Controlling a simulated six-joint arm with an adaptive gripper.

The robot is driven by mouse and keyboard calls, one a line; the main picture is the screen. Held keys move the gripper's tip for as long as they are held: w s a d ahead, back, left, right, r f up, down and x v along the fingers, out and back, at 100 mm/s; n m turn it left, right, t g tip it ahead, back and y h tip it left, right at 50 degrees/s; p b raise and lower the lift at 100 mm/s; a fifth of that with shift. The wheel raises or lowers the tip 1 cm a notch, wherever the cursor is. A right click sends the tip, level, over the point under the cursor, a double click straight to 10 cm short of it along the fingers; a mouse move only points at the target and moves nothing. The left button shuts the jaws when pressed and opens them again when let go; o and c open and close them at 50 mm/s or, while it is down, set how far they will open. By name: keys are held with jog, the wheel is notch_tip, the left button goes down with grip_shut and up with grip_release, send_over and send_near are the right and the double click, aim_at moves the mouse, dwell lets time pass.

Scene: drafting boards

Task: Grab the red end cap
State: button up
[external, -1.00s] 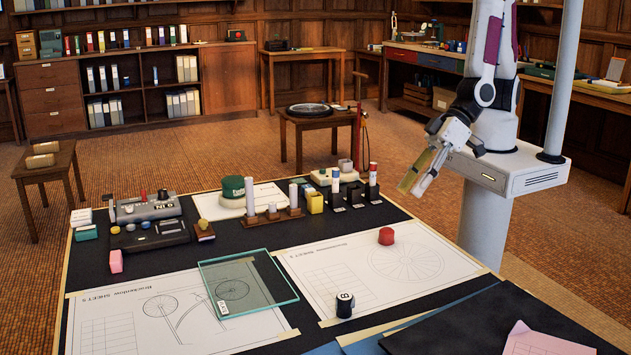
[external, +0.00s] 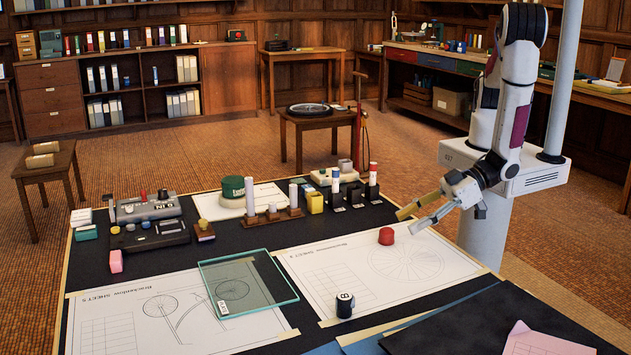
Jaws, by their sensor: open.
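The red end cap (external: 386,236) is a small round red piece. It sits on the right drawing sheet (external: 345,283), near the sheet's upper edge and beside the drawn wheel. My gripper (external: 405,222) is open and empty. Its two fingers, one yellowish and one grey, point left and slightly down toward the cap. In this view the fingertips appear just to the right of the cap and a little above it. I cannot tell the exact gap between them, but the cap is not held.
A black numbered cylinder (external: 345,305) stands near the sheet's lower edge. A glass plate (external: 247,284) lies to the left. Small holders with upright tubes (external: 373,182) stand behind the cap. A pink paper (external: 545,341) lies at the front right. The sheet around the cap is clear.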

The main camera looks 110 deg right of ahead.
aim_at(387, 229)
jog(key=shift+s+d+f+n+t, duration=0.3)
jog(key=shift+s+t, duration=0.2)
jog(key=shift+s, duration=0.05)
jog(key=shift+w, duration=0.1)
jog(key=shift+x, duration=1.3)
jog(key=shift+x, duration=2.55)
jog(key=shift+a+r, duration=0.1)
jog(key=shift+r, duration=0.05)
jog(key=c, duration=1.2)
